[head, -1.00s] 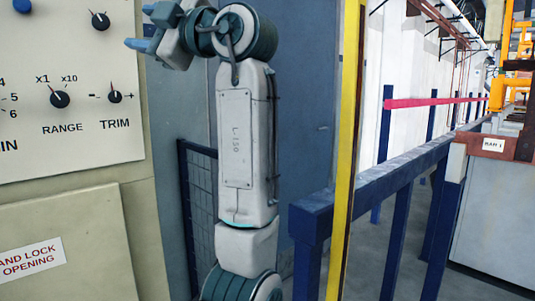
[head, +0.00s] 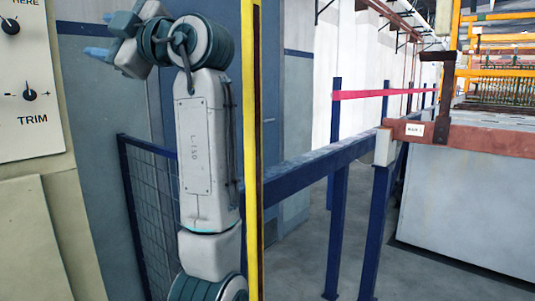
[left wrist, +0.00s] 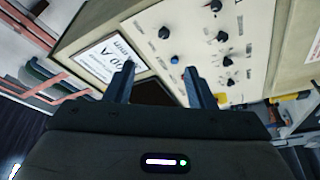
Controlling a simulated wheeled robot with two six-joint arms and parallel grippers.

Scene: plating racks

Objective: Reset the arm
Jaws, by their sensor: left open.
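My left arm stands raised in the head view. Its left gripper (head: 103,38) is at the upper left, with bluish fingers pointing left toward the control panel (head: 28,85). In the left wrist view the left gripper (left wrist: 158,82) shows two dark fingers apart with nothing between them. The panel with its knobs (left wrist: 215,45) lies beyond the fingertips, and I see no contact with it. My right gripper is in neither view.
A yellow post (head: 251,150) stands just right of my arm. A blue mesh fence (head: 150,220) is behind it. A blue rail (head: 310,175) runs to a grey tank (head: 465,210) with a brown rim. Grey floor (head: 345,270) shows between the rail posts.

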